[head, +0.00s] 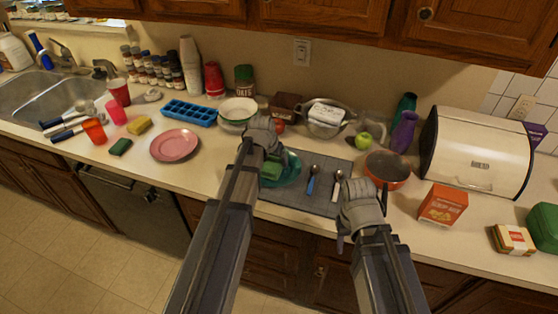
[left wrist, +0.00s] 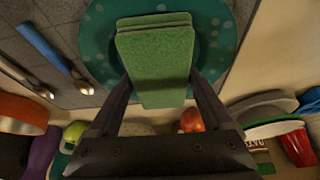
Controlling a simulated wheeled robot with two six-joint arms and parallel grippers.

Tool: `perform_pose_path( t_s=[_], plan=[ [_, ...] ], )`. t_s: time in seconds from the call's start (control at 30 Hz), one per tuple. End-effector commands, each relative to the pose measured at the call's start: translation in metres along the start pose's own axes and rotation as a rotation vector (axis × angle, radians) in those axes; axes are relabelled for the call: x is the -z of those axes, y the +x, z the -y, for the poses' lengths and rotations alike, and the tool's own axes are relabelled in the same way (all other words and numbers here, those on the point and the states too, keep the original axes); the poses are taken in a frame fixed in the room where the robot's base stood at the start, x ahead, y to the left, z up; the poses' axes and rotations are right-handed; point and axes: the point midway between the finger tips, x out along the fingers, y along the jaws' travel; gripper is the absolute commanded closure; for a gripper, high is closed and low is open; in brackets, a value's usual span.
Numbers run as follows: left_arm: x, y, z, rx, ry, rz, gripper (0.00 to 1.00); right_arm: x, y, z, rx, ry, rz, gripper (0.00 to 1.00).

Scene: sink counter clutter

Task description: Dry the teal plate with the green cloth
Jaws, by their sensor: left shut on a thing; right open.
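The teal plate (head: 292,174) lies on the grey mat, partly hidden by my left gripper; its speckled face fills the top of the left wrist view (left wrist: 100,42). My left gripper (head: 270,157) is shut on the folded green cloth (head: 271,171). In the left wrist view, the cloth (left wrist: 156,62) sits between the two fingers and overlaps the plate; I cannot tell whether it touches it. My right gripper (head: 361,207) is open and empty, over the mat's right front edge.
A blue-handled spoon (head: 311,182) and a white-handled spoon (head: 337,189) lie on the grey mat (head: 322,206). An orange bowl (head: 387,171) and an orange box (head: 442,205) stand to the right. A pink plate (head: 174,145) lies left, with free counter between it and the mat.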

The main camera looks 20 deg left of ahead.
Motion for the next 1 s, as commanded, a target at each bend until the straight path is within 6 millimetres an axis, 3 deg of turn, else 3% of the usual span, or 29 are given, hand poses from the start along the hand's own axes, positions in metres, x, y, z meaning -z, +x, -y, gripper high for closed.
perform_pose_path(
  t_s=[0.23, 0.67, 1.0],
  plan=[
    [-0.001, 0.000, 0.005, 0.000, 0.000, 0.000, 0.60, 0.000, 0.000, 0.000, 0.000, 0.000, 0.000, 0.50],
    [-0.008, -0.002, 0.035, 0.001, 0.000, 0.000, 0.60, 0.000, 0.002, 0.000, 0.000, 0.000, 0.000, 0.50],
    [-0.007, -0.001, 0.028, 0.000, 0.001, 0.001, 0.60, 0.000, 0.001, 0.000, 0.000, 0.000, 0.000, 0.50]
  ],
)
